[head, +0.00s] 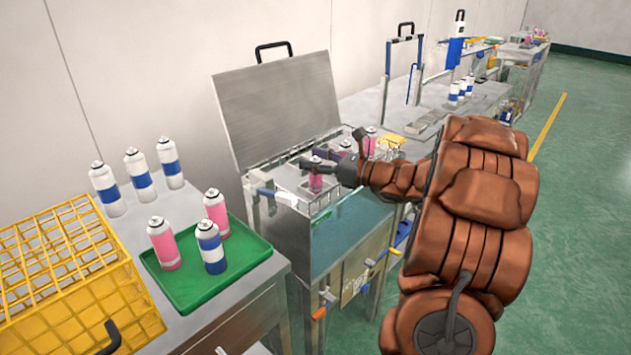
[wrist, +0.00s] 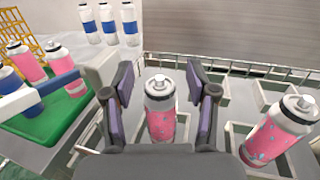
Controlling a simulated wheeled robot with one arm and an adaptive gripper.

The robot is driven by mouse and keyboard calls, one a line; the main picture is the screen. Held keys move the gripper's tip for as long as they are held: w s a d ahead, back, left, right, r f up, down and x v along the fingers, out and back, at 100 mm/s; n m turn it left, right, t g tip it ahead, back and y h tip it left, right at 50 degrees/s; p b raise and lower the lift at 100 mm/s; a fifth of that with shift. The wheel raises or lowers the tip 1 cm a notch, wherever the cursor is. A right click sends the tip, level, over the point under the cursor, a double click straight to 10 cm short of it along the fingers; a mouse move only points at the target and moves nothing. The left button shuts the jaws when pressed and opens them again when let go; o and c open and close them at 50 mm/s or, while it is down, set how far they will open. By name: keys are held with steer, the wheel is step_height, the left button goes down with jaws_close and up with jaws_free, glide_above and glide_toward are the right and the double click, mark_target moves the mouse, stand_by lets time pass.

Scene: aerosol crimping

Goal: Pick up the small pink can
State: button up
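A pink can (wrist: 160,118) with a white top stands upright between the fingers of my gripper (wrist: 160,78) in the wrist view. The fingers are apart, with a gap visible on each side of the can. In the head view the can (head: 315,184) is in the open metal tank, and my gripper (head: 328,165) is at it, partly hiding it. A second pink can (wrist: 274,135) stands to the right in the wrist view. The lower part of the can between the fingers is hidden by my gripper's body.
The metal tank has a raised lid (head: 280,105) behind and a wire rail (wrist: 240,68). Dividers stand beside the cans. To the left, a green tray (head: 185,285) holds two pink cans and a blue-and-white one. A yellow crate (head: 65,250) stands further left.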

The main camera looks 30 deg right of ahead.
jaws_close()
stand_by(0.6)
